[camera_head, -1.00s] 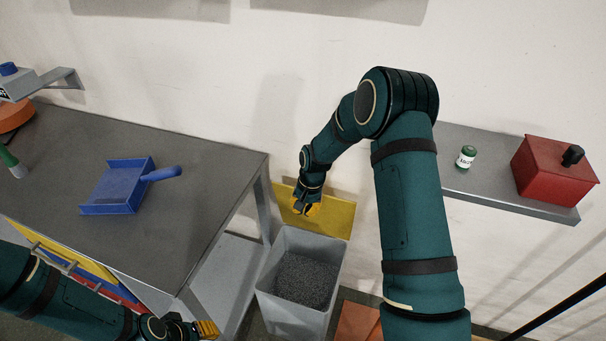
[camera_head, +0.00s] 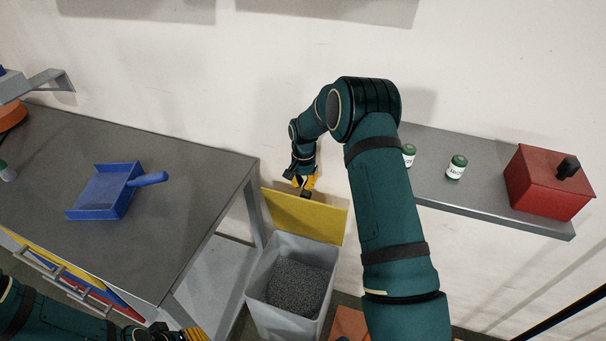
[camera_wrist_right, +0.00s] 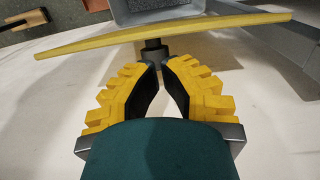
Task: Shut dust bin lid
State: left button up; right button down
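The grey dust bin (camera_head: 262,283) stands on the floor with dark granules inside. Its yellow lid (camera_head: 322,220) is open, standing up on the bin's far side near the wall. My right gripper (camera_head: 305,189) is at the lid's top edge, pointing down. In the right wrist view the lid (camera_wrist_right: 90,42) shows nearly edge-on, with a dark knob (camera_wrist_right: 153,50) on its near side. The right fingertips (camera_wrist_right: 163,66) come close together at this knob; whether they grip it is unclear. My left gripper (camera_head: 194,335) is cut off by the bottom edge.
A grey table (camera_head: 190,190) with a blue dustpan (camera_head: 105,192) stands left of the bin. A grey wall shelf (camera_head: 440,192) at right carries white jars (camera_head: 456,167) with green lids and a red box (camera_head: 545,185). The wall is close behind the lid.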

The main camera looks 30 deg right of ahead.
pick_arm(q)
jog(key=shift+f, duration=0.2)
pick_arm(e)
jog(key=shift+f, duration=1.45)
jog(key=shift+a, duration=0.15)
